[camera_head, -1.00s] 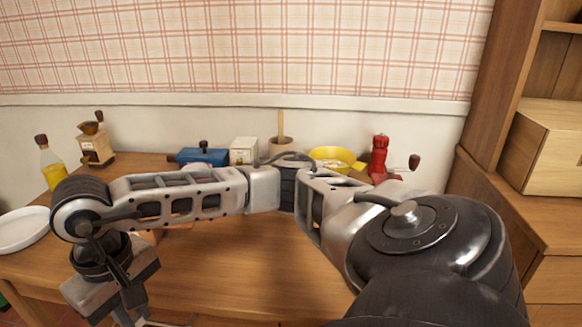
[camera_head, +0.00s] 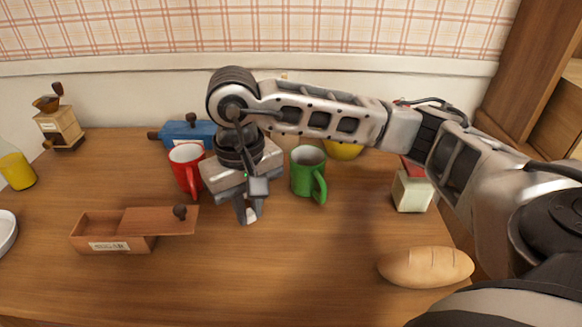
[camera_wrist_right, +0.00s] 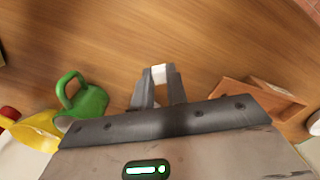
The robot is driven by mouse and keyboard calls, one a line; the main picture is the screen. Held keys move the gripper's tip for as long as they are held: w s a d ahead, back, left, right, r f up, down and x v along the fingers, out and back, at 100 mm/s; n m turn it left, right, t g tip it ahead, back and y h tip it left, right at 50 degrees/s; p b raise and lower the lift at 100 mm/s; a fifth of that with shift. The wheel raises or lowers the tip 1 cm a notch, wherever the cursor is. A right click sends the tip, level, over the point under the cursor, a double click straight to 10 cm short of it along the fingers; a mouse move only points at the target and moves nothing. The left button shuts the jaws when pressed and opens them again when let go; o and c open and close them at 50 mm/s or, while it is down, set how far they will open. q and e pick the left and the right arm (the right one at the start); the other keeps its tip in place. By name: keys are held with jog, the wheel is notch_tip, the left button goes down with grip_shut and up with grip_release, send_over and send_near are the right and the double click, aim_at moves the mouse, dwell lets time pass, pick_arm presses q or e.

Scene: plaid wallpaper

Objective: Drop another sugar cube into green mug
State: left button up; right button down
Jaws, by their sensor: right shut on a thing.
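The green mug (camera_head: 306,172) stands upright on the table, right of my right gripper, with its handle toward the front right. It also shows at the left of the right wrist view (camera_wrist_right: 90,105). My right gripper (camera_head: 250,215) points down over the table between the red mug (camera_head: 187,168) and the green mug, a little nearer the front. It is shut on a small white sugar cube (camera_wrist_right: 159,73), which shows between the fingertips. A wooden box (camera_head: 112,245) with its lid (camera_head: 160,221) slid partly off sits at the left front. My left gripper is out of view.
A loaf of bread (camera_head: 426,267) lies at the right front. A pale box-shaped item (camera_head: 412,192) stands behind it. The front middle of the table is clear.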

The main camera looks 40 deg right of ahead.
jog(key=d+r+m+p, duration=0.1)
jog(key=d+r, duration=0.1)
jog(key=r, duration=0.5)
jog(key=d+r+m+p, duration=0.1)
jog(key=d+r+m, duration=0.15)
jog(key=r, duration=0.35)
jog(key=b, duration=0.1)
send_near(310, 157)
jog(key=s+a+f, duration=0.2)
jog(key=s+a, duration=0.1)
jog(key=s, duration=0.1)
jog(key=f, duration=0.3)
jog(key=shift+w+n, duration=0.25)
jog(key=shift+n, duration=0.1)
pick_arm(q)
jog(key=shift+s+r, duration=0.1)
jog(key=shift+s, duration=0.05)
pick_arm(e)
jog(key=shift+f, duration=0.2)
jog(key=shift+f+b, duration=0.3)
jog(key=shift+f, duration=0.3)
